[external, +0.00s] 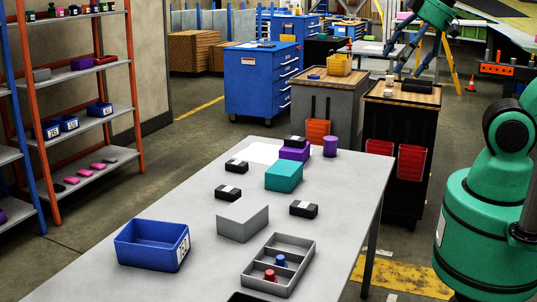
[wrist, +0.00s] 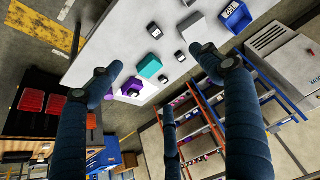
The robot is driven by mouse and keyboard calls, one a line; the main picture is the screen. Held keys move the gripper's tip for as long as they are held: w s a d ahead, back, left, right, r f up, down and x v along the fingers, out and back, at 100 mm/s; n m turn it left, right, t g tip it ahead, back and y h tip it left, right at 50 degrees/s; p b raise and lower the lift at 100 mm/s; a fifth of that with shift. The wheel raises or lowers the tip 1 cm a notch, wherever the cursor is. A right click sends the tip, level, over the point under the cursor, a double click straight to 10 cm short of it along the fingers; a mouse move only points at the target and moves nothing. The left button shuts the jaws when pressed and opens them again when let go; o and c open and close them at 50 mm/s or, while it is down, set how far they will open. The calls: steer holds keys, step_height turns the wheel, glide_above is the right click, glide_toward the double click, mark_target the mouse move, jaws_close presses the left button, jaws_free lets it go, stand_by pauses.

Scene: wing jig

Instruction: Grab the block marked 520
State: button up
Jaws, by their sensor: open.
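Several small black blocks with white labels are on the grey table. In the external view one (external: 236,166) is at the left, one (external: 228,193) nearer, one (external: 303,209) right of the grey block, and one (external: 295,141) on a purple block. The wrist view also shows black blocks (wrist: 155,32), (wrist: 180,56) and (wrist: 162,79). The labels are too small to read, so I cannot tell which is 520. My gripper (external: 405,62) is open and empty, high beyond the table's far right; its dark fingers also frame the wrist view (wrist: 165,84).
The table (external: 150,205) also holds a blue bin (external: 140,243), a grey block (external: 242,222), a teal block (external: 284,177), a purple block (external: 287,154), a purple cylinder (external: 330,146) and a divided grey tray (external: 262,287). Carts (external: 402,95) stand behind; shelves (external: 85,120) stand left.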

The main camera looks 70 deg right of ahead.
steer(key=w+d+r+g, duration=0.1)
steer(key=w+d+r, duration=0.1)
steer(key=w, duration=0.8)
steer(key=w+d+r, duration=0.2)
steer(key=w, duration=0.8)
steer(key=w+d+f+g, duration=0.1)
steer(key=w+d+f, duration=0.2)
steer(key=w, duration=0.5)
steer(key=w+d+f, duration=0.3)
steer(key=w, duration=0.6)
steer(key=w+d+f+g, duration=0.1)
steer(key=w+d+f, duration=0.3)
steer(key=w+f, duration=0.25)
steer(key=w+d+f, duration=0.3)
steer(key=w+f, duration=0.3)
steer(key=w, duration=0.2)
steer(key=w+d+f, duration=0.4)
steer(key=f, duration=0.6)
steer(key=w+d+f, duration=0.5)
steer(key=f, duration=0.5)
steer(key=shift+w+f+g, duration=0.2)
steer(key=shift+f+g, duration=0.15)
steer(key=shift+g, duration=0.05)
steer(key=b, duration=0.1)
glide_above(238, 161)
steer(key=s, duration=0.1)
steer(key=f, duration=0.8)
steer(key=shift+a+f, duration=0.2)
